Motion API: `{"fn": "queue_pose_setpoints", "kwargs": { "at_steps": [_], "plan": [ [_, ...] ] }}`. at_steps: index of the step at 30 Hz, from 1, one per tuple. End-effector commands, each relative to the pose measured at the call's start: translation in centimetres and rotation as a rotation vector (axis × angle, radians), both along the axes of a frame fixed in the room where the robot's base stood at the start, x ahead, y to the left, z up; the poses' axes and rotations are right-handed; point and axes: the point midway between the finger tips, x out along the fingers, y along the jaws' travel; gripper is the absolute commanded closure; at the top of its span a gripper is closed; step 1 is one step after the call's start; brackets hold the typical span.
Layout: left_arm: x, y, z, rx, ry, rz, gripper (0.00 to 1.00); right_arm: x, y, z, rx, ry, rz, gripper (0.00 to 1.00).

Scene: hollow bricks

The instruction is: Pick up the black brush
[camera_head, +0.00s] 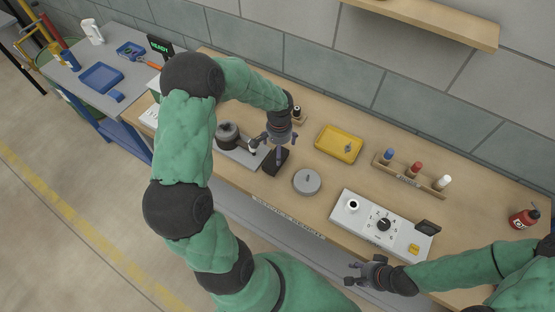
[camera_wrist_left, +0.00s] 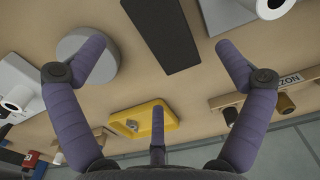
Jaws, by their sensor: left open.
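A flat, long black piece (camera_head: 275,161) lies on the bench between the grey machine and the round grey disc. It also shows in the left wrist view (camera_wrist_left: 162,32), at the top middle. I see no bristles on it, so I cannot tell for sure that it is the black brush. My left gripper (camera_head: 279,146) hangs above the bench beside this piece. In the left wrist view its purple fingers (camera_wrist_left: 160,70) are spread and empty. The arm hides part of the bench. My right gripper (camera_head: 358,273) is at the bench's front edge, fingers apart and empty.
A grey disc (camera_head: 307,182), a yellow tray (camera_head: 325,147) and a white control panel (camera_head: 365,219) lie close by. A wooden rack (camera_head: 399,178) holds several bottles. A small wooden holder (camera_head: 300,119) stands behind my gripper. A red bottle (camera_head: 524,217) stands far right.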

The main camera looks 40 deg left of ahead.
Motion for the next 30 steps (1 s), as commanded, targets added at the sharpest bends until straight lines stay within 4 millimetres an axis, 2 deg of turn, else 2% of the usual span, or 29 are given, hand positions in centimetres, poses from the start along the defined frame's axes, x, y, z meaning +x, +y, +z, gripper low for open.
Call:
{"fn": "queue_pose_setpoints", "kwargs": {
  "at_steps": [3,13,21,29,30],
  "plan": [
    [0.0,0.0,-1.6,0.000,0.001,0.001,0.00,0.0,0.0,-0.2,0.000,0.000,0.000,0.60],
    [-0.2,0.0,-3.5,-0.001,0.001,0.001,0.00,0.0,0.0,-0.2,0.000,0.000,0.000,0.60],
    [-0.4,-0.1,-7.1,-0.001,0.001,0.002,0.00,0.0,0.0,-0.5,0.000,-0.001,0.000,0.60],
    [-0.3,-0.1,-7.5,-0.001,-0.002,0.000,0.00,0.0,0.0,-0.5,0.000,-0.001,0.000,0.60],
    [-0.3,-0.1,-7.5,-0.001,-0.002,0.000,0.08,0.0,0.0,-0.5,0.000,-0.001,0.000,0.60]
  ]
}}
